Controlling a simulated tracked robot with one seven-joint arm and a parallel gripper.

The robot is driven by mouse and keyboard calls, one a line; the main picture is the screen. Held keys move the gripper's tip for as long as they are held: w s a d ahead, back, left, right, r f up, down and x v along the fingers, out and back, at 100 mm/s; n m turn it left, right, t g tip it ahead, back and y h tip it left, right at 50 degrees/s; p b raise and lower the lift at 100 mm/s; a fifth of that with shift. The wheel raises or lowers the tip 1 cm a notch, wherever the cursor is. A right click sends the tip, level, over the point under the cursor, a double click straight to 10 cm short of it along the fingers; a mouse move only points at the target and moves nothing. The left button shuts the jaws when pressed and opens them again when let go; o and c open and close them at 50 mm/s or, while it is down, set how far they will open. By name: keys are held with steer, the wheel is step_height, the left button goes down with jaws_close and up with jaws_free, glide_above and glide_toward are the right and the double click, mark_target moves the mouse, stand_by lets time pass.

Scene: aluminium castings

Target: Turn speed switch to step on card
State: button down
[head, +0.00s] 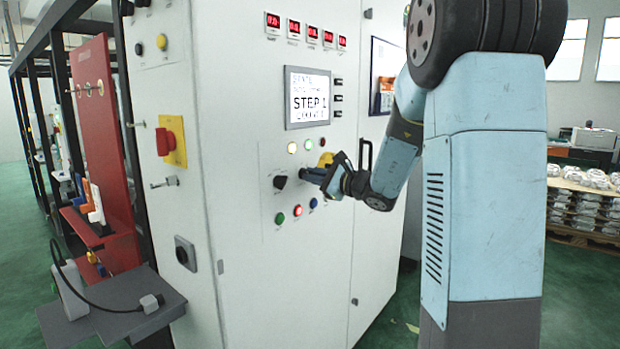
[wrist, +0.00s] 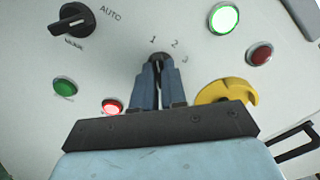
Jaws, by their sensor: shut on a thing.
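The speed switch (wrist: 161,60) is a dark rotary knob on the white cabinet front, with the marks 1, 2 and 3 around its top in the wrist view. My gripper (wrist: 158,72) is shut on this knob, its two blue-grey fingers on either side. The fingers hide most of the knob, so I cannot tell which mark it points to. In the head view my gripper (head: 305,173) reaches the panel from the right. A white card or screen (head: 308,97) above reads "STEP 1" in large letters; its smaller lines are not legible.
A black AUTO selector (wrist: 72,20) sits left of the speed switch, and a yellow knob (wrist: 226,93) sits close on the right. Lit green (wrist: 223,19) and red (wrist: 112,106) lamps are nearby. A red-and-yellow switch (head: 171,141) is on the cabinet's side.

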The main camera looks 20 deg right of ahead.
steer(key=shift+s+a+f+n, duration=0.1)
steer(key=shift+a+f+n, duration=0.05)
steer(key=shift+f+n, duration=0.15)
steer(key=c, duration=1.2)
jaws_free()
steer(key=shift+r, duration=0.2)
steer(key=v, duration=1.4)
